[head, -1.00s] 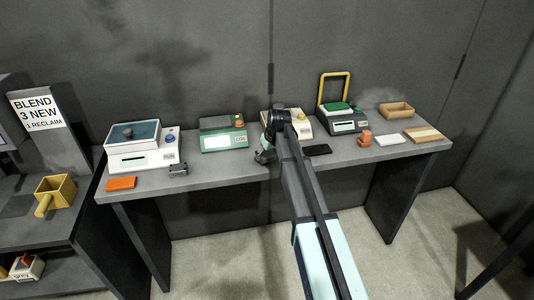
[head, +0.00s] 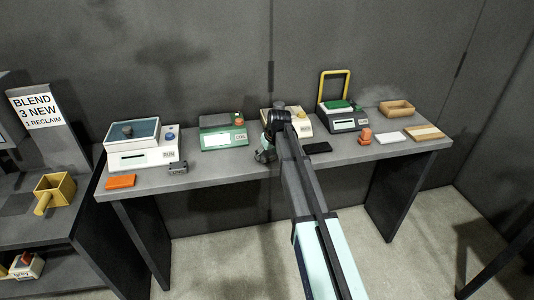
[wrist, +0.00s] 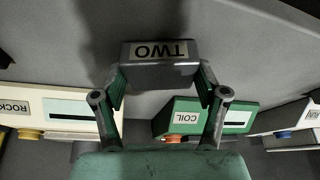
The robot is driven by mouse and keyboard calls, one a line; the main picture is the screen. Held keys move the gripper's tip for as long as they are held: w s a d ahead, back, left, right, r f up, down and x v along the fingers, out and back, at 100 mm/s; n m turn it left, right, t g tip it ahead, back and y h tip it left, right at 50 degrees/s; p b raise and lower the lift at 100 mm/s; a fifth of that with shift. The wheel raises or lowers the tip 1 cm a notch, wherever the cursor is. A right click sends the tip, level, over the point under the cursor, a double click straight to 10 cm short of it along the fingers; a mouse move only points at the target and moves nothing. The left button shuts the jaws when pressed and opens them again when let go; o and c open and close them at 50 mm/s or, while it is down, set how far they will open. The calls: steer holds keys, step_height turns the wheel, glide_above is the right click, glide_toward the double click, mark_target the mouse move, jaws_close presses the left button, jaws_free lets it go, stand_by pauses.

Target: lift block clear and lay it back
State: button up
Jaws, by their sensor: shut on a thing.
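A dark grey block with a pale label reading TWO (wrist: 160,65) sits between the fingertips in the wrist view, its label upside down there. My gripper (wrist: 160,82) is shut on it, with one finger at each end of the block. In the head view my gripper (head: 264,155) is low over the front of the bench, between the green scale and the cream scale. The block in it is mostly hidden there. I cannot tell whether the block touches the bench.
The bench (head: 215,175) carries the green COIL scale (head: 222,140), a cream scale (head: 300,121) behind my arm, and a white scale (head: 140,155). Another dark block (head: 178,168) and an orange slab (head: 121,181) lie left. A black pad (head: 318,148) and orange weight (head: 365,137) are right.

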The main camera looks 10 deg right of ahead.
steer(key=shift+f, duration=0.15)
steer(key=o, duration=1.8)
steer(key=v, duration=1.2)
